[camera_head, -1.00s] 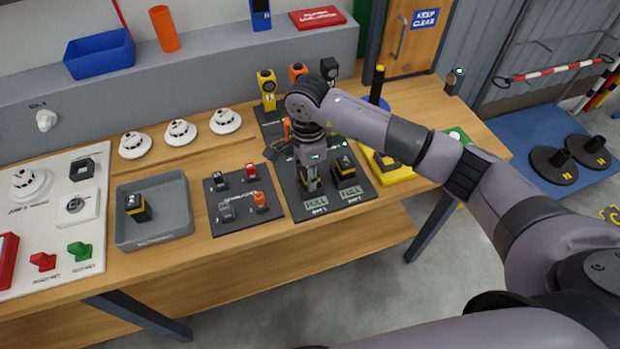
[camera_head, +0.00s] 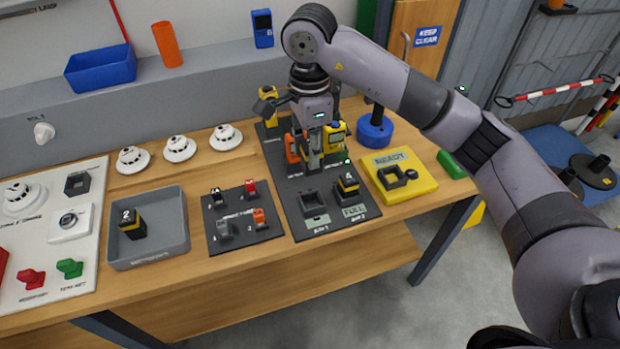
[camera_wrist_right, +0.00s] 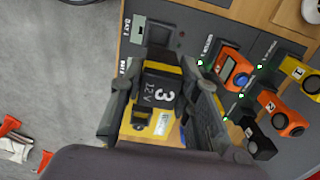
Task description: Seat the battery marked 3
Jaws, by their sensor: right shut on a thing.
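The battery marked 3 (camera_wrist_right: 162,92), black with a yellow band and "12V", is between the fingers of my right gripper (camera_wrist_right: 160,110) in the right wrist view. In the head view my right gripper (camera_head: 314,160) is shut above the back of the dark charger board (camera_head: 290,190); its fingers mostly hide the battery there. The charger's left bay (camera_head: 313,204) is empty. Its right bay holds battery 4 (camera_head: 347,187), with a "FULL" label in front. A yellow station (camera_head: 420,186) labelled "READY" has an empty black socket (camera_head: 393,178). My left gripper is not in view.
A grey tray (camera_head: 177,245) holds battery 2 (camera_head: 132,224). Orange and yellow devices stand close behind my right gripper. A blue round object (camera_head: 374,132) stands behind the yellow station.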

